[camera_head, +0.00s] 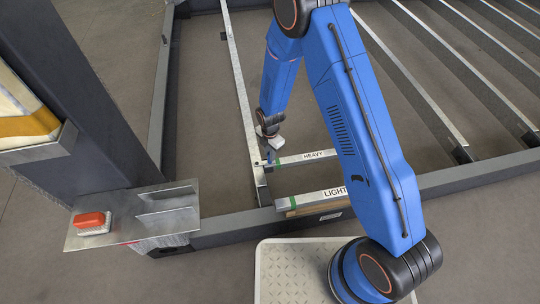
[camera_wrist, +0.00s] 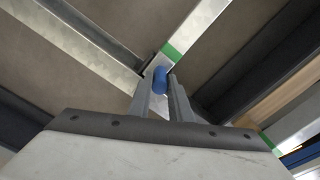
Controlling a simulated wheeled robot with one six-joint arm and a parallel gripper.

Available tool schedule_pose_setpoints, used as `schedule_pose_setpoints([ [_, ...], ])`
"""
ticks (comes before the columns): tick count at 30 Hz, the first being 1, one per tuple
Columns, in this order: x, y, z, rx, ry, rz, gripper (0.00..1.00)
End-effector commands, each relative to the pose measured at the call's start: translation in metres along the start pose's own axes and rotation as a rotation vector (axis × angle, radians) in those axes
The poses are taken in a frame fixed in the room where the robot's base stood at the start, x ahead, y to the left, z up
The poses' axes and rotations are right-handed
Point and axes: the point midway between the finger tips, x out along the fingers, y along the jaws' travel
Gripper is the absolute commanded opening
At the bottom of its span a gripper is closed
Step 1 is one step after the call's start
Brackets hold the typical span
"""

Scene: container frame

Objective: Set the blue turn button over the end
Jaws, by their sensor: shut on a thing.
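The blue turn button (camera_wrist: 160,77) is between the two finger tips of my gripper (camera_wrist: 161,88) in the wrist view. My gripper is shut on it. The button lies at the near end of a metal bar (camera_wrist: 205,25) with a green band. In the head view my gripper (camera_head: 270,157) is at the left end of the bar labelled HEAVY (camera_head: 305,157), by the long rail. The button is too small there to judge its angle, and the fingers hide part of it in the wrist view.
A second bar labelled LIGHT (camera_head: 320,197) lies nearer, also with a green band. A long metal rail (camera_head: 240,90) runs along the left of the bars. A metal shelf (camera_head: 130,232) holds a red-and-white block (camera_head: 92,222). A dark post (camera_head: 85,80) stands at left.

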Motion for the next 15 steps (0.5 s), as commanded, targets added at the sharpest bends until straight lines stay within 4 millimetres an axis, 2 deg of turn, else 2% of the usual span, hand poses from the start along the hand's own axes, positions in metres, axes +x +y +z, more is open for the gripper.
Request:
schedule_pose_setpoints([
  [14,-0.0003,0.0013,0.0007,-0.013,0.000,0.001,0.00],
  [15,-0.0003,0.0013,0.0007,-0.013,0.000,0.001,0.25],
])
